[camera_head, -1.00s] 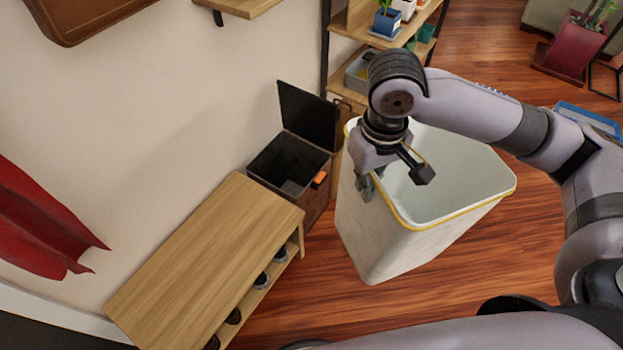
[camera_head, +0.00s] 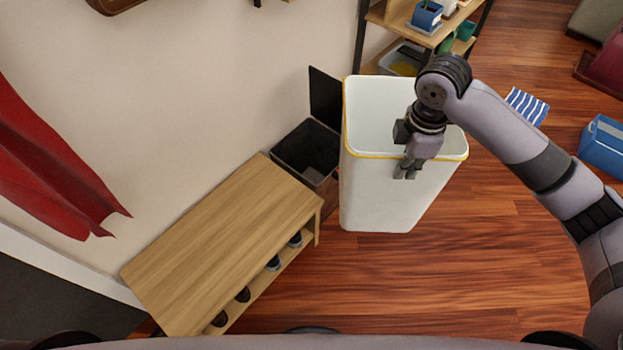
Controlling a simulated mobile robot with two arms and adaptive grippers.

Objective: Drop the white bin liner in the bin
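The white bin liner (camera_head: 375,200) is a tall, box-shaped white container with a yellow rim and an open top. It stands upright at the centre right, and I cannot tell if its base touches the floor. My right gripper (camera_head: 405,172) comes down over its near rim and appears shut on that wall; the exact contact is partly hidden. The bin (camera_head: 300,158) is a dark brown box with its black lid (camera_head: 326,98) raised, just left of the liner. Its inside looks empty. The liner overlaps the bin's right side in view. My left gripper is not in view.
A wooden bench (camera_head: 222,238) with shoes on its lower shelf stands left of the bin, along the wall. A blue box (camera_head: 605,148) and a striped cloth (camera_head: 527,106) lie right. The front floor is clear.

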